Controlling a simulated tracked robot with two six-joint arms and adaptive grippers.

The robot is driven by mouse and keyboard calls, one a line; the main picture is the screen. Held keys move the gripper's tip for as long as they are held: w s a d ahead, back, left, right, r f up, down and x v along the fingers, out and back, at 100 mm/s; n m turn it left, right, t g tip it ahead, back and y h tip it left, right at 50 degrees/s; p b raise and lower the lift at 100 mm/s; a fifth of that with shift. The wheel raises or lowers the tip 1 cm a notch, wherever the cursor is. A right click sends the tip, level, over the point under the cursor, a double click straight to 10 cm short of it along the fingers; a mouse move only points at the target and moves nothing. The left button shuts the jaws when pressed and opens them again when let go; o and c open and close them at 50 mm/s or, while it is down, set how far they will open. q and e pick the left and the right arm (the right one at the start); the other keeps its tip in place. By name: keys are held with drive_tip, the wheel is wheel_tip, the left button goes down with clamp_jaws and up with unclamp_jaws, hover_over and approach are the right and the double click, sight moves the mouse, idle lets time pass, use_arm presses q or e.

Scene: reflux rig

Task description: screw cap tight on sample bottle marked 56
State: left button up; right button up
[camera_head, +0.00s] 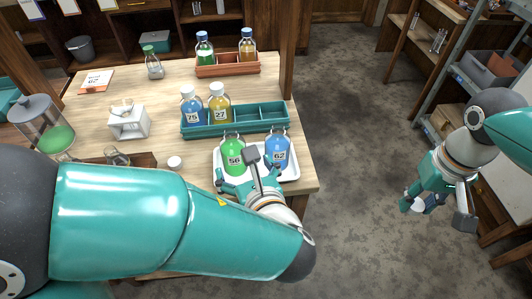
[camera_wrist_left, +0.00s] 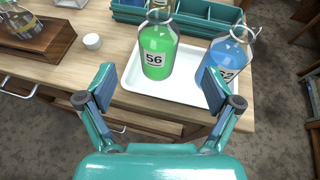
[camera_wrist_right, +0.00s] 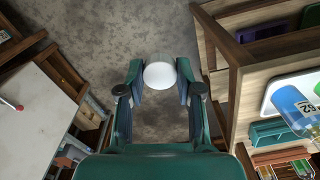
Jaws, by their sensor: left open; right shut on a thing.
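The green sample bottle marked 56 (camera_head: 232,157) stands upright on a white tray (camera_head: 293,172) near the table's front edge. It also shows in the left wrist view (camera_wrist_left: 156,50). My left gripper (camera_head: 247,178) is open and empty. Its fingers are spread in front of the bottle, apart from it in the left wrist view (camera_wrist_left: 159,86). My right gripper (camera_head: 432,205) is out over the floor, right of the table. It is shut on a round white cap, seen between its fingertips in the right wrist view (camera_wrist_right: 159,75).
A blue bottle marked 62 (camera_head: 277,152) stands close right of bottle 56. Behind is a teal rack (camera_head: 262,118) with bottles 75 (camera_head: 192,105) and 27 (camera_head: 219,104). A small white round piece (camera_head: 174,162) lies left of the tray. Shelving stands at far right.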

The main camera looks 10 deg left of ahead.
sight(233, 148)
use_arm(q)
drive_tip(key=shift+b+x, duration=0.5)
drive_tip(key=shift+x, duration=1.75)
use_arm(e)
drive_tip(key=shift+f, duration=0.75)
use_arm(q)
drive_tip(key=b+x, duration=0.1)
drive_tip(key=x, duration=0.3)
drive_tip(key=shift+a+f, duration=0.15)
drive_tip(key=shift+f, duration=0.05)
use_arm(e)
drive_tip(key=shift+f, duration=0.65)
use_arm(q)
drive_tip(key=shift+w+a+f, duration=0.1)
drive_tip(key=shift+w+a, duration=0.1)
drive_tip(key=shift+w, duration=0.2)
drive_tip(key=shift+c, duration=0.2)
drive_tip(key=c, duration=1.5)
drive_tip(key=shift+r, duration=0.25)
